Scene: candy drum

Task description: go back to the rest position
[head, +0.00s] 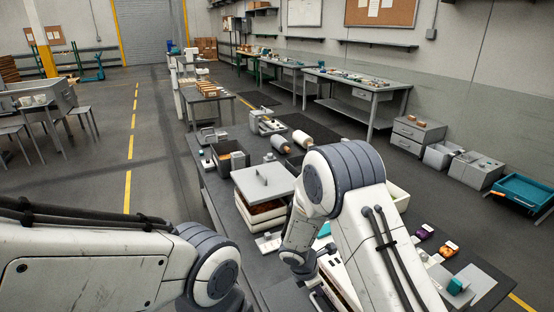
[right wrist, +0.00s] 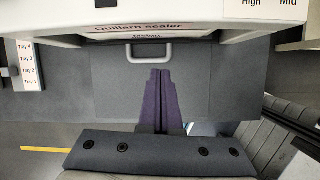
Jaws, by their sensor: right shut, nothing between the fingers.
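My right gripper (right wrist: 160,76) shows in the right wrist view with its two dark purple fingers together and nothing between them. It points toward a grey surface with a metal handle (right wrist: 150,60), below a white machine labelled "Quillarn sealer" (right wrist: 138,28). I cannot tell if the fingertips touch anything. In the head view my right arm bends down over the bench (head: 222,203), and its wrist hides much of what lies below. My left arm crosses the lower left of the head view; its gripper is out of the picture.
A box with a grey lid (head: 264,181) stands just left of my right arm. A dark bin (head: 229,158) and pale rollers (head: 280,144) lie farther back. A teal block (head: 456,285) and small coloured items sit at the right. Open floor lies left of the bench.

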